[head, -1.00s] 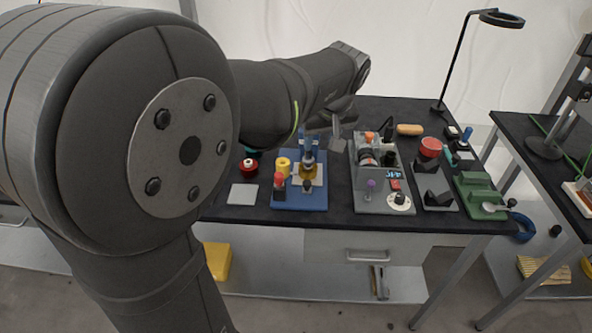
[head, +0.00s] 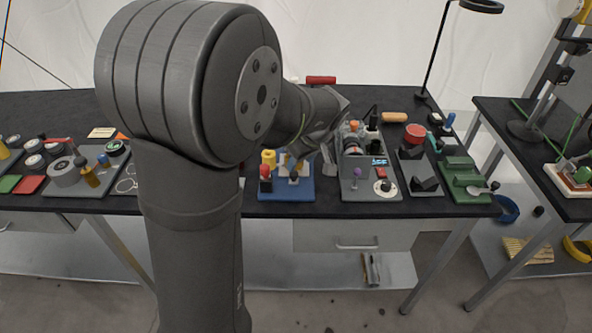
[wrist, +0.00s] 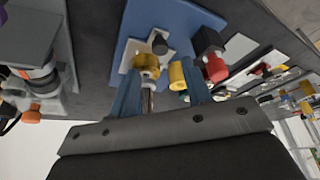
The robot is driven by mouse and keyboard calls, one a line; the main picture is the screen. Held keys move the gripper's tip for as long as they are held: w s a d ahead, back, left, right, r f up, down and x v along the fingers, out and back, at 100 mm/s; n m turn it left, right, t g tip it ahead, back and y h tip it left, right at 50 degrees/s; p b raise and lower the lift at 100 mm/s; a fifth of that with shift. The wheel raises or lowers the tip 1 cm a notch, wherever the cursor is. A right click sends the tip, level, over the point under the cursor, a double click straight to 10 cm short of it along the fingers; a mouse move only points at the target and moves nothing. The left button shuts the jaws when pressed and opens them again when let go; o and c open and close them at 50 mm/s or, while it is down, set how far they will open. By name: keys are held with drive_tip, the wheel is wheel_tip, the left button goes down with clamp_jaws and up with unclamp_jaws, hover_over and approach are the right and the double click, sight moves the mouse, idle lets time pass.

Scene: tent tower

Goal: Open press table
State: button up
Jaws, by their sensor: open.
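The press is on a blue base board (head: 302,193) on the black table. Its brass part (wrist: 147,65) with a steel rod stands on a white plate (wrist: 131,53), with a black knob (wrist: 158,43) beside it. A yellow cylinder (head: 268,157) and a black post with a red knob (head: 265,171) share the board; the wrist view also shows the yellow cylinder (wrist: 177,76). My gripper (wrist: 158,74) is open and empty, its two blue fingers either side of the brass part in the picture. Contact cannot be told. In the head view my wrist partly hides the press.
Right of the blue board stands a grey fixture (head: 355,194) with a purple knob, then a tray with a red round part (head: 415,133) and a green block (head: 466,181). Several small parts lie on the left. A lamp (head: 440,50) stands behind.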

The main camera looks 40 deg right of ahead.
sight(295, 173)
drive_tip(key=x, duration=0.6)
drive_tip(key=shift+f, duration=0.1)
drive_tip(key=shift+c, duration=0.5)
